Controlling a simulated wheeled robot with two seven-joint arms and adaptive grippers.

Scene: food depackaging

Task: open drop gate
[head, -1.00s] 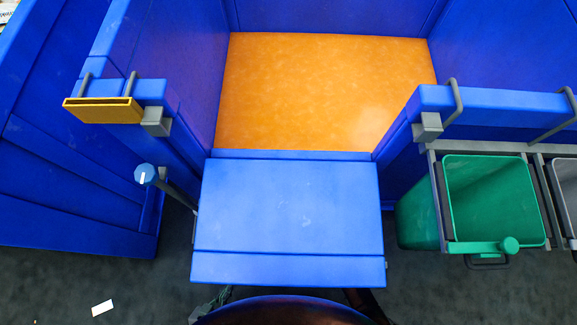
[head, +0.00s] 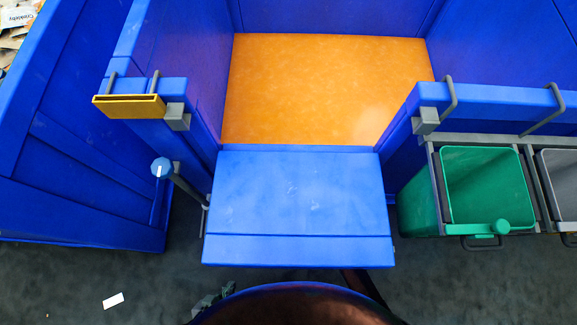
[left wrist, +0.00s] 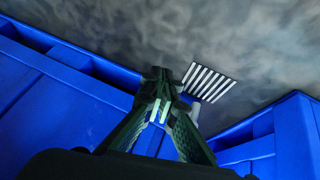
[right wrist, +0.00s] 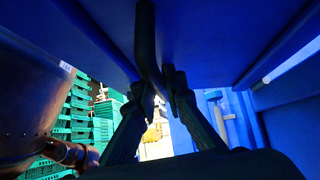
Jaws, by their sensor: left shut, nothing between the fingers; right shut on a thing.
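A blue panel (head: 297,205) lies in front of the orange floor (head: 325,90) of the blue bay. A lever with a blue knob (head: 161,168) stands at the panel's left. I cannot tell for sure which part is the drop gate. My right gripper (right wrist: 158,88) is shut on a dark curved bar (right wrist: 147,45) under a blue surface in the right wrist view; the head view hides this gripper. My left gripper (left wrist: 160,78) is shut and empty, over the floor beside blue walls. It shows partly in the head view (head: 213,299), below the panel.
A green bin (head: 485,190) hangs in a grey frame at the right, next to a grey bin (head: 560,180). A yellow holder (head: 130,106) hangs on the left wall. A white slip (head: 113,300) lies on the dark floor. Green stacked crates (right wrist: 80,110) stand beyond my right gripper.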

